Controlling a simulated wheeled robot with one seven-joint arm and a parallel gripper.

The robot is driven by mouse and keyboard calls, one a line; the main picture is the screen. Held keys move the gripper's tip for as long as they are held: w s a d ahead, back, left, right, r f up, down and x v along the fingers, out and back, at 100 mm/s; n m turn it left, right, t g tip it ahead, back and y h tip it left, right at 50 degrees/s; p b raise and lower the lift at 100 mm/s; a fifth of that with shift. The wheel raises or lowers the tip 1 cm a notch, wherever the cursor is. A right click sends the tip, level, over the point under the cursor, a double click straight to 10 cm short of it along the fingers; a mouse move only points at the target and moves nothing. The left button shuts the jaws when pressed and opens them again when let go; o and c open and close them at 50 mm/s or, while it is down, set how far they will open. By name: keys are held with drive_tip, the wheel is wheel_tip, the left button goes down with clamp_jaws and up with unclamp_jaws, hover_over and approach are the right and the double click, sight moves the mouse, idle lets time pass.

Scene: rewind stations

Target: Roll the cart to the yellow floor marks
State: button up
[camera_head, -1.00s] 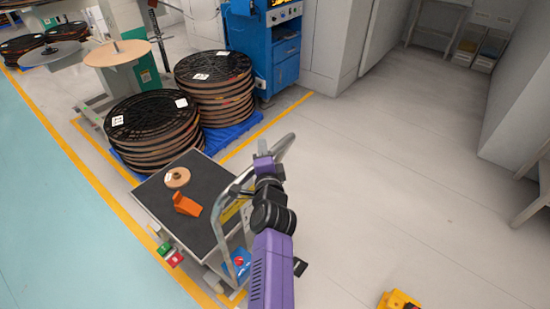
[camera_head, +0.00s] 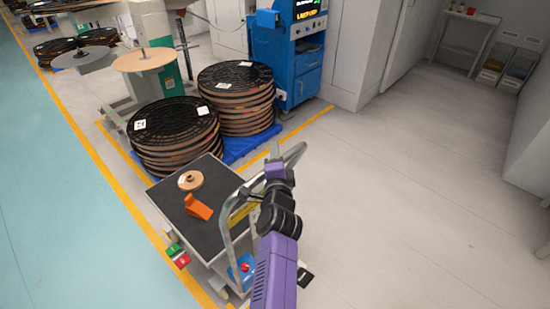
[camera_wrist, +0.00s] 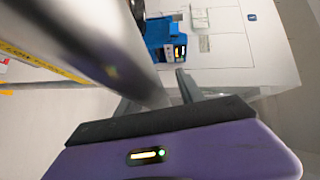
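The cart (camera_head: 163,204) has a dark top bearing a tan spool (camera_head: 190,180) and an orange block (camera_head: 199,207). Its curved metal handle (camera_head: 228,225) rises at the right end. My gripper (camera_head: 277,168) is at the top of the handle; its fingers are mostly hidden in the head view. In the wrist view the handle tube (camera_wrist: 110,50) runs close alongside a dark finger (camera_wrist: 187,85), and my gripper appears shut on it. A yellow floor line (camera_head: 85,140) runs left of the cart; another yellow line (camera_head: 308,124) lies beyond it, right of the reel stacks.
Two stacks of black reels (camera_head: 175,133) (camera_head: 236,92) stand just beyond the cart on a blue pallet (camera_head: 250,143). A blue cabinet (camera_head: 290,60) stands behind. Open grey floor (camera_head: 420,170) lies to the right. A small table (camera_head: 465,40) is at the back right.

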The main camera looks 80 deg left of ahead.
drive_tip(key=shift+s, duration=0.1)
drive_tip(key=p+v, duration=0.2)
drive_tip(key=v, duration=0.5)
drive_tip(key=shift+d+p, duration=0.3)
drive_tip(key=shift+d, duration=0.1)
idle(0.5)
